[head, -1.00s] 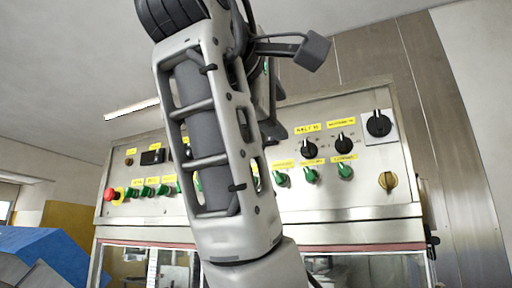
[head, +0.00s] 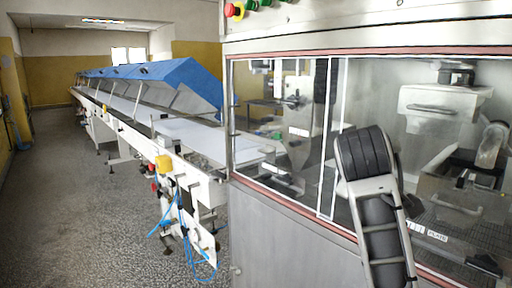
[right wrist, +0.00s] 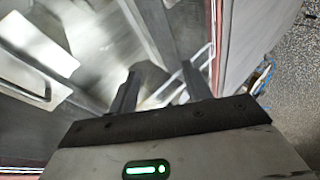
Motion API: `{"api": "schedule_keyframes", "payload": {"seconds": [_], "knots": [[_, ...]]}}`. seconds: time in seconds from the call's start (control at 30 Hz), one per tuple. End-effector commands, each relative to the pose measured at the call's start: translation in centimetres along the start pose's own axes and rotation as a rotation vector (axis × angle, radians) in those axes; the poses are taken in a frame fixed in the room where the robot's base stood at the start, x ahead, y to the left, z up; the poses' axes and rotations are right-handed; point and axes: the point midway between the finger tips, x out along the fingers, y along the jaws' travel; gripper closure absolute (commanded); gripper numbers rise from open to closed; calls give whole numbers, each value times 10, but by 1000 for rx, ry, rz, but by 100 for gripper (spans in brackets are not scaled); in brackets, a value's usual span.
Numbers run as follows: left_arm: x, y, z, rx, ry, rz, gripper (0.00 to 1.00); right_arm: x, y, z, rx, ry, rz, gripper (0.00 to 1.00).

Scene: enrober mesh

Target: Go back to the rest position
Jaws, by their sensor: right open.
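My right gripper (right wrist: 160,88) shows in the right wrist view with its two dark fingers apart and nothing visible between them. Beyond the fingers are blurred metal surfaces, a pale frame edge and a red edge of the enrober. In the head view a link of my arm stands in front of the enrober's windows at the lower right; no gripper shows there. The enrober (head: 290,222) is a steel cabinet with red-edged windows. Inside it, at the right, a dark mesh (head: 452,240) is partly hidden by my arm. My left gripper is out of view.
A long conveyor (head: 190,136) with blue covers (head: 172,85) runs from the enrober to the back left. Blue hoses (head: 178,222) hang by its near end. The speckled floor (head: 90,215) at the left is clear. A red button (head: 229,10) sits at the top.

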Motion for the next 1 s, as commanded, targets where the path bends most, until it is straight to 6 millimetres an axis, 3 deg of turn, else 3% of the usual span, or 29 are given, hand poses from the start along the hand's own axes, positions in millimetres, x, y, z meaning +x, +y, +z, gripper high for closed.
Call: {"api": "schedule_keyframes", "payload": {"seconds": [0.03, 0.2, 0.4, 0.6, 0.8, 0.93, 1.0], "knots": [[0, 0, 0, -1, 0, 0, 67, 18, -38, 20, 29, -8, -62, 51], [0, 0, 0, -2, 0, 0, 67, 44, -145, 86, 161, -35, -245, 51], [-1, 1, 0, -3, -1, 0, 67, 28, -253, 171, 330, -111, -444, 51], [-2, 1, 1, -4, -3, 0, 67, -11, -316, 231, 464, -199, -584, 51], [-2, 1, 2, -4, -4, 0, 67, -51, -351, 272, 561, -281, -682, 51], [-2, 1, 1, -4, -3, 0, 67, -73, -366, 290, 616, -323, -731, 51], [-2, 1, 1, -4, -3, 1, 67, -59, -373, 279, 631, -255, -715, 51]]}}
